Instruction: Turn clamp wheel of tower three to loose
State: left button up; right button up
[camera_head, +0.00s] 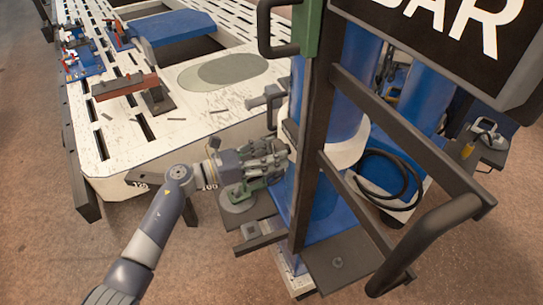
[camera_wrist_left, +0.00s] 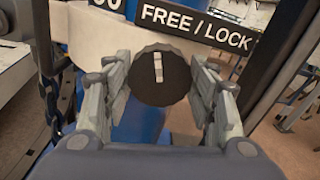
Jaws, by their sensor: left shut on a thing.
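The clamp wheel (camera_wrist_left: 160,76) is a dark round knob with a ribbed rim and a white bar mark, which stands nearly upright. My left gripper (camera_head: 279,157) reaches the blue tower (camera_head: 318,190) from the left in the head view. In the left wrist view its fingers stand on both sides of the wheel, shut on it. In the head view the wheel is hidden behind the fingers and the frame. My right gripper is not in view.
A white slotted bench (camera_head: 130,125) with clamps and a blue block (camera_head: 172,33) lies left of the tower. Dark frame bars (camera_head: 316,130) and a curved handle (camera_head: 425,240) stand close right of my gripper. A black hose (camera_head: 395,170) hangs behind. Brown floor is clear at lower left.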

pick_arm(q)
jog(key=n, duration=0.2)
jog(key=shift+n, duration=0.4)
jog(key=n+p, duration=0.1)
jog(key=n, duration=0.2)
jog(key=shift+r+n, duration=0.1)
jog(key=shift+n, duration=0.3)
jog(key=n+p, duration=0.1)
jog(key=n, duration=0.2)
jog(key=shift+n, duration=0.3)
jog(key=n+p, duration=0.1)
jog(key=n, duration=0.2)
jog(key=shift+n+p, duration=0.3)
jog(key=shift+p, duration=0.05)
jog(key=n+p, duration=0.1)
jog(key=n, duration=0.2)
jog(key=shift+w+n, duration=0.1)
jog(key=shift+n, duration=0.2)
jog(key=n+p, duration=0.1)
jog(key=n, duration=0.2)
jog(key=shift+n+p, duration=0.3)
jog(key=shift+p, duration=0.05)
jog(key=n+p, duration=0.1)
jog(key=n, duration=0.2)
jog(key=shift+n+p, duration=0.4)
jog(key=shift+n, duration=1.3)
